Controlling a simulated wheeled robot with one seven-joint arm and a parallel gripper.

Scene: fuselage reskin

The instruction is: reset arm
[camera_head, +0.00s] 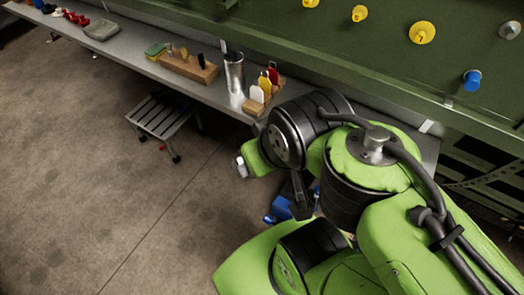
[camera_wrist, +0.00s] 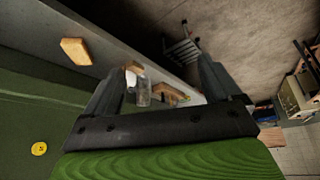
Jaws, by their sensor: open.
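My green arm is folded in front of the bench in the head view, and it covers part of the shelf. In the wrist view, my gripper (camera_wrist: 165,85) shows as two dark fingers standing wide apart on a dark crossbar, with nothing held between them. Beyond the fingers lie the grey shelf and several items on it, apart from the fingers. In the head view the fingertips cannot be made out clearly.
A grey shelf (camera_head: 215,87) carries a metal cup (camera_head: 234,73), a wooden block (camera_head: 188,67) and a grey tray (camera_head: 101,29). A green panel (camera_head: 330,38) with yellow and blue fasteners rises behind. A step stool (camera_head: 160,115) stands on the floor. The left floor is clear.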

